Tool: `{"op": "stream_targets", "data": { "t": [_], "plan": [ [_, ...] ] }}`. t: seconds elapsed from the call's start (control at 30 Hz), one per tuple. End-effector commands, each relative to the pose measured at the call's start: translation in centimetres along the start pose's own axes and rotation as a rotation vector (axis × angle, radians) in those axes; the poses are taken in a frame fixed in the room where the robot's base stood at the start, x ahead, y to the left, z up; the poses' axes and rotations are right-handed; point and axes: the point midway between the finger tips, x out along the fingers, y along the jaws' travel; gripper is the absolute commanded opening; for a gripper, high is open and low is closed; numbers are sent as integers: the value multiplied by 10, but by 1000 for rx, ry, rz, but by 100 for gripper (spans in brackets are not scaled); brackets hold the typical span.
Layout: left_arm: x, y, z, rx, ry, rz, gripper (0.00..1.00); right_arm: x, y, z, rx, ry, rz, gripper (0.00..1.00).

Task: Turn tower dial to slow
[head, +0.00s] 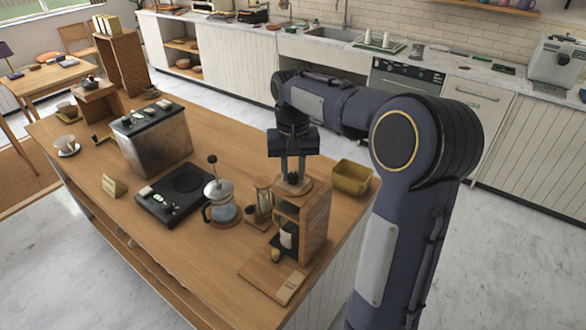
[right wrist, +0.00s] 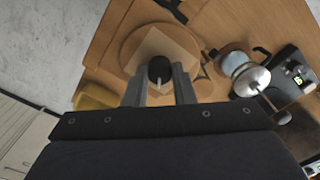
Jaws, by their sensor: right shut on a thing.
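The wooden tower (head: 314,220) stands near the right end of the counter. Its top carries a round wooden disc (right wrist: 130,50) with a pale square sheet on it. A small dark dial (right wrist: 159,68) with a pale pointer mark sits in the middle. My right gripper (head: 292,172) comes straight down over the tower top. Its two fingers (right wrist: 160,88) are on either side of the dial and shut on it. In the right wrist view the pale mark points toward my gripper. No speed label is readable. My left gripper is not in view.
A glass press pot (head: 219,203) and an hourglass-like wooden stand (head: 262,202) are close left of the tower. A yellowish bin (head: 351,178) stands just behind it to the right. A board (head: 274,277) lies in front. The left counter holds a metal machine (head: 152,143).

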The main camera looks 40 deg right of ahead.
Motion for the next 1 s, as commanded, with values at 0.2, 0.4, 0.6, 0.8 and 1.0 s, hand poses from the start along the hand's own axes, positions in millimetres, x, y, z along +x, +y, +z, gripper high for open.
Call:
{"op": "stream_targets", "data": {
  "t": [0.2,0.4,0.6,0.8,1.0],
  "plan": [
    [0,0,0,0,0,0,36,-1,0,-1,0,5,-2,0],
    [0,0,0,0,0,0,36,-1,0,-1,-1,4,-1,43],
    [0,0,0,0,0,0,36,0,0,0,-1,2,-1,45],
    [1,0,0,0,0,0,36,-8,0,-1,-1,4,-1,45],
    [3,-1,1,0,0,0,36,-42,0,-1,-1,7,-3,45]
  ]
}}
